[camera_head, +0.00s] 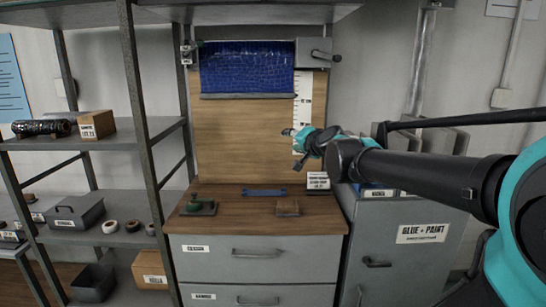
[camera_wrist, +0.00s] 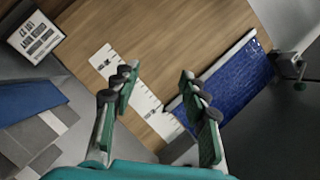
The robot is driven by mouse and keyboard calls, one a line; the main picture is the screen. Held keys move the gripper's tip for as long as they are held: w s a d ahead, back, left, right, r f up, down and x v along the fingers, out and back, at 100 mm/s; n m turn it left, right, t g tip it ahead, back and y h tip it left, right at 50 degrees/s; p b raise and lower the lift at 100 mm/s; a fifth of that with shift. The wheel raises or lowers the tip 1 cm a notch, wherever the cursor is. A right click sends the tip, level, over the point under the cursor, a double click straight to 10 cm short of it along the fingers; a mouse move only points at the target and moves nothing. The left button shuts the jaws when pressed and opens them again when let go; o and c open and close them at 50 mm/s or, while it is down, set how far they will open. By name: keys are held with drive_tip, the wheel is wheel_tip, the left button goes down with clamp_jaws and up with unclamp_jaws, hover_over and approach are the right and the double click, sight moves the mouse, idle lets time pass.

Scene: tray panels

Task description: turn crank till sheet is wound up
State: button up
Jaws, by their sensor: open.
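The blue sheet (camera_head: 247,68) hangs from the top of the wooden back panel, with a grey bar along its lower edge. It also shows in the wrist view (camera_wrist: 235,82). A grey box with a short dark lever (camera_head: 322,55) is at the sheet's upper right. A bracket with a small green knob (camera_head: 187,53) is at its upper left; a crank-like fitting with a green knob shows in the wrist view (camera_wrist: 298,72). I cannot tell for sure which is the crank. My gripper (camera_head: 294,147) is open and empty (camera_wrist: 156,75), below and right of the sheet.
A white marked scale (camera_head: 303,100) runs down the panel's right side. The wooden counter (camera_head: 235,215) below holds a green-topped tool (camera_head: 198,206), a blue bar (camera_head: 264,192), a brown block (camera_head: 288,207) and a label card (camera_head: 318,181). Shelves (camera_head: 90,140) stand left, a grey cabinet (camera_head: 410,260) right.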

drive_tip(key=s+d+f+n+g+h, duration=0.2)
drive_tip(key=s+d+f+g, duration=0.15)
drive_tip(key=s+f, duration=0.7)
drive_tip(key=s+d+f+n+g+h, duration=0.25)
drive_tip(key=s+d+f, duration=0.4)
drive_tip(key=f, duration=0.75)
drive_tip(key=s+d+f+n+g+h, duration=0.1)
drive_tip(key=s+d+f+n+g, duration=0.2)
drive_tip(key=s+f, duration=0.8)
drive_tip(key=m+t+h, duration=0.1)
drive_tip(key=m+t, duration=0.2)
drive_tip(key=t, duration=1.4)
approach(338, 60)
drive_tip(key=shift+n, duration=0.25)
drive_tip(key=x, duration=1.1)
